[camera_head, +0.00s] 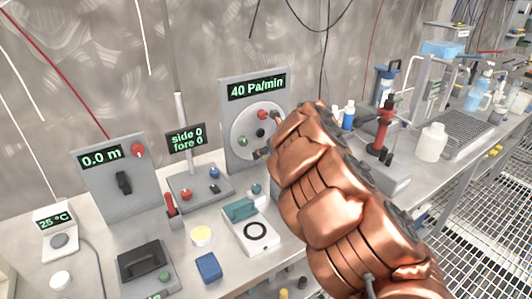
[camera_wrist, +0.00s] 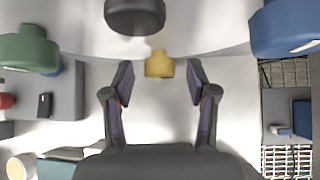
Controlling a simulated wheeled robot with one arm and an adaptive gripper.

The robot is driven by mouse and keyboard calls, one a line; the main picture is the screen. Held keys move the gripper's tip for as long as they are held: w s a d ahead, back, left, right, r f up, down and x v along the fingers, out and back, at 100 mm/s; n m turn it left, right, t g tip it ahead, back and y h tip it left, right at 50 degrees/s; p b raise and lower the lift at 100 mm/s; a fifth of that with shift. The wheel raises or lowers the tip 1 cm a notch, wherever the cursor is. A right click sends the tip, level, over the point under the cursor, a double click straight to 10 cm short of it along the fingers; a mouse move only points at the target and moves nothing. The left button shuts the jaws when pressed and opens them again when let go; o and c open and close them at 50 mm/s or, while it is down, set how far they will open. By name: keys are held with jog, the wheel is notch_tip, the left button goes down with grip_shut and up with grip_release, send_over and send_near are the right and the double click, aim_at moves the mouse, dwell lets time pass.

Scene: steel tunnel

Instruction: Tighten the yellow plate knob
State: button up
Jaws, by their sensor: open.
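In the wrist view, the yellow plate knob (camera_wrist: 159,65) sits between the two fingertips of my gripper (camera_wrist: 160,82). The gripper is open, with a visible gap on each side of the knob. In the head view, the round plate (camera_head: 241,124) is on an upright grey panel whose display (camera_head: 256,87) reads 40 Pa/min. My copper-coloured arm reaches to the plate's lower right there and hides the yellow knob and most of the gripper.
Around the yellow knob are a black knob (camera_wrist: 135,14), a green knob (camera_wrist: 28,48) and a blue knob (camera_wrist: 287,28). A red knob (camera_head: 262,114) shows on the plate.

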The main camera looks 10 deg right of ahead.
jog(key=shift+c, duration=0.4)
grip_shut()
jog(key=shift+d+r+m+y+p, duration=0.15)
jog(key=shift+m+y+p, duration=0.2)
jog(key=shift+p, duration=0.2)
jog(key=shift+w+d+f+m+g+y+p, duration=0.1)
jog(key=shift+m+g+y+p, duration=0.2)
jog(key=shift+y, duration=0.4)
jog(key=shift+f+m+g+y+p, duration=0.1)
jog(key=shift+m+y+p, duration=0.25)
jog(key=shift+y, duration=0.3)
jog(key=shift+o, duration=0.4)
grip_release()
